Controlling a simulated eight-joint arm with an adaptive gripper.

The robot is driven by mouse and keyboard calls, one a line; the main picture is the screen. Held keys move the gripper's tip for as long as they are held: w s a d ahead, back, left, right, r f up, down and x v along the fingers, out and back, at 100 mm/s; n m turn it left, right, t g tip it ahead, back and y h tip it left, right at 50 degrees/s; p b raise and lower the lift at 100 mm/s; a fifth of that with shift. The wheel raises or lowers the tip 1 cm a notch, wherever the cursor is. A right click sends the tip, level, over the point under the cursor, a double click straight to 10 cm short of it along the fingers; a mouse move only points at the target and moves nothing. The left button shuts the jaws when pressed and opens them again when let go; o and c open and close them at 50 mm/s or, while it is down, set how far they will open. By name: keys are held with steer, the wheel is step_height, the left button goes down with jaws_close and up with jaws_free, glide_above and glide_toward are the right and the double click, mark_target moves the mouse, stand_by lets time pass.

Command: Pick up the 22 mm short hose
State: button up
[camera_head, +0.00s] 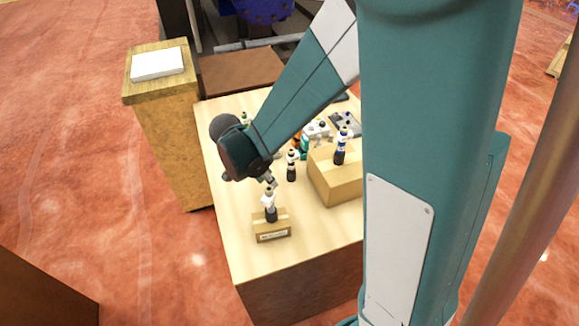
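My gripper (271,183) points down over the front left part of the light wooden table (225,215). Its fingers are small and partly hidden by the dark wrist, so I cannot tell whether they are open or shut. Just below it, a black and white dispenser-like part (271,212) stands upright on a small labelled wooden block (272,232). The gripper tip looks close to the top of this part; I cannot tell if they touch. I cannot make out the 22 mm short hose among the small parts.
A dark bottle (291,172) stands right of the gripper. Several small parts crowd the table behind, partly hidden by my arm. A wooden pedestal with a white slab (157,63) stands back left. The table's front is clear.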

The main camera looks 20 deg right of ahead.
mark_target(289, 169)
steer(key=shift+w+a+f, duration=0.15)
steer(key=shift+f, duration=0.45)
steer(key=shift+w+d+p, duration=0.1)
steer(key=shift+w+d, duration=0.35)
steer(key=shift+d, duration=0.95)
steer(key=shift+w+d+p, duration=0.15)
steer(key=shift+w+d, duration=0.35)
steer(key=shift+d, duration=0.85)
steer(key=shift+w+d+p, duration=0.1)
steer(key=shift+w+d, duration=0.35)
steer(key=shift+d, duration=0.95)
steer(key=shift+d, duration=0.1)
steer(key=shift+w+d+m, duration=0.15)
steer(key=shift+w+d, duration=0.1)
steer(key=shift+d, duration=0.45)
steer(key=shift+w+d+m, duration=0.15)
steer(key=shift+w+d, duration=0.05)
steer(key=shift+d, duration=0.45)
steer(key=shift+x, duration=1.55)
steer(key=shift+r, duration=0.1)
jaws_close()
